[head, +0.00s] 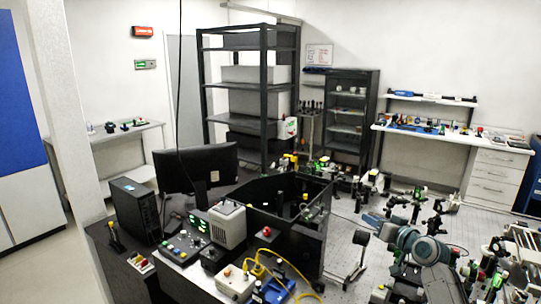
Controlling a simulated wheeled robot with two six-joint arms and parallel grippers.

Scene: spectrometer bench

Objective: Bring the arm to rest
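My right gripper is hard to pick out among the crowded parts at the lower right; a pale metallic, ribbed shape (525,241) at the right edge may belong to it. I cannot make out its fingertips or whether it holds anything. My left gripper is not in view.
An optical table (340,262) at the lower right is crowded with mounts and a grey-green cylinder (427,250). Black panels (296,240) enclose part of it. Floor shows at far left.

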